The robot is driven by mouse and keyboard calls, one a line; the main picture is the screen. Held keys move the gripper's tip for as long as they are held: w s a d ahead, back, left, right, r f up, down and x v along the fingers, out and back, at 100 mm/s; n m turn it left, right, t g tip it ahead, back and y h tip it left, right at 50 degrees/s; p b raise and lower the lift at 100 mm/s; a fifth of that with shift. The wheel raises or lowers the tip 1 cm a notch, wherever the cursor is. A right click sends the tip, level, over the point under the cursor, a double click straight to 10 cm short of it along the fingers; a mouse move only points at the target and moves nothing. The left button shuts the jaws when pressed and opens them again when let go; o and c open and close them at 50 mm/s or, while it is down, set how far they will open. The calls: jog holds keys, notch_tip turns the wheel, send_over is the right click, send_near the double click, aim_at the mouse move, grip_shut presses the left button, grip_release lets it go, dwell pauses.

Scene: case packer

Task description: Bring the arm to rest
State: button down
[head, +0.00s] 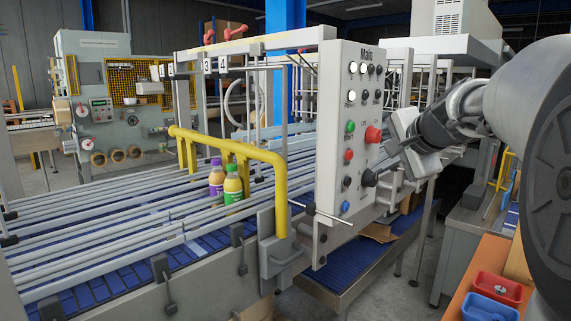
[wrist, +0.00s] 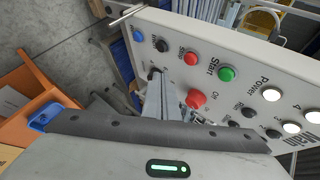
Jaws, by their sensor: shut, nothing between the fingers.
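My gripper (wrist: 160,82) is shut and empty. In the wrist view its grey fingers stick out towards the control panel (wrist: 217,38), with the tips in front of a dark knob (wrist: 154,73). Whether the tips touch the knob or panel I cannot tell. In the head view my arm reaches in from the right, and my pale gripper body (head: 405,122) is at the right side of the panel (head: 334,145). The fingers are hard to make out there. A large red button (head: 373,134) and a green button (head: 350,127) sit close to the gripper.
A yellow guard rail (head: 235,146) crosses the conveyor beside two bottles (head: 232,186). A thin rod (head: 330,214) sticks out below the panel. At lower right, red (head: 497,288) and blue bins (head: 488,307) stand on an orange surface. Grey floor shows between.

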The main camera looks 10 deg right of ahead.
jog(key=s+a+f+n+g+p, duration=0.1)
jog(key=s+a+f+n+g, duration=0.2)
jog(key=s+a, duration=0.4)
jog(key=s+a+f+n+p, duration=0.1)
jog(key=s+a+f+n, duration=0.1)
jog(key=s+a+n, duration=0.45)
jog(key=s+a+f+n+g, duration=0.1)
jog(key=s+f+n, duration=0.2)
jog(key=s, duration=0.4)
jog(key=s+a+f+n+g+p, duration=0.1)
jog(key=s+f+n, duration=0.2)
jog(key=s+f, duration=0.2)
jog(key=s, duration=0.3)
jog(key=shift+s+a+f+g+h+p, duration=0.15)
jog(key=shift+a+f+g+h+p, duration=0.15)
jog(key=shift+a+f+h, duration=0.1)
